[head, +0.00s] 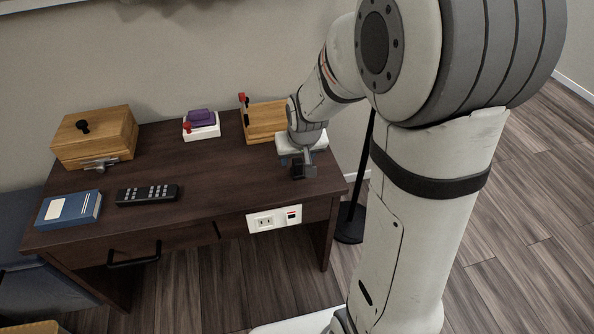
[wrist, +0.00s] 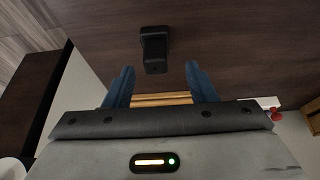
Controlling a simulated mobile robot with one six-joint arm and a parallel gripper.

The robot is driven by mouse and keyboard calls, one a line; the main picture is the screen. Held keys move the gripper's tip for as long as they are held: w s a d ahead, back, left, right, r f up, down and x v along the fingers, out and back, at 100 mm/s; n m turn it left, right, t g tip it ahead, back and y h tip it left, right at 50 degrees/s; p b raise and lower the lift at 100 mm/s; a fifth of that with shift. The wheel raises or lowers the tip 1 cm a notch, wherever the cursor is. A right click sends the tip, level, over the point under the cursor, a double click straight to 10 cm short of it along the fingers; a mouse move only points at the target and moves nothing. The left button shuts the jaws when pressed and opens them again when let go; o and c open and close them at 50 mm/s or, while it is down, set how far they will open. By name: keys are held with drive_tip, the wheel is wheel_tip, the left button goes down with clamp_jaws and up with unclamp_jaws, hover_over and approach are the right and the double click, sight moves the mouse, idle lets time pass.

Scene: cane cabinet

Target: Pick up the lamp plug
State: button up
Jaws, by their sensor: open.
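The lamp plug, a small black block (wrist: 154,46), lies on the dark wooden desk top in the wrist view. It is just beyond my two blue fingertips and roughly centred between them. My gripper (wrist: 159,69) is open, with a finger at each side and nothing held. In the head view my gripper (head: 297,161) is low over the right end of the desk (head: 225,180). A small dark shape shows by the fingers there, but I cannot tell plug from finger clearly. No cord is clear in either view.
A wooden box with a red-tipped lever (head: 264,121) stands close behind my gripper. A white panel with sockets (head: 273,218) is on the desk's front. A black remote (head: 147,194), a blue book (head: 68,209) and a wooden box (head: 95,137) are left. The desk's middle is clear.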

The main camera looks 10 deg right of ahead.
sight(298, 161)
drive_tip(key=x, duration=0.1)
drive_tip(key=b+x, duration=0.1)
drive_tip(key=x, duration=0.1)
drive_tip(key=b+x, duration=0.1)
drive_tip(key=shift+d+f, duration=0.3)
drive_tip(key=shift+r, duration=0.1)
drive_tip(key=shift+c, duration=0.5)
drive_tip(key=c, duration=0.8)
drive_tip(key=shift+c, duration=0.2)
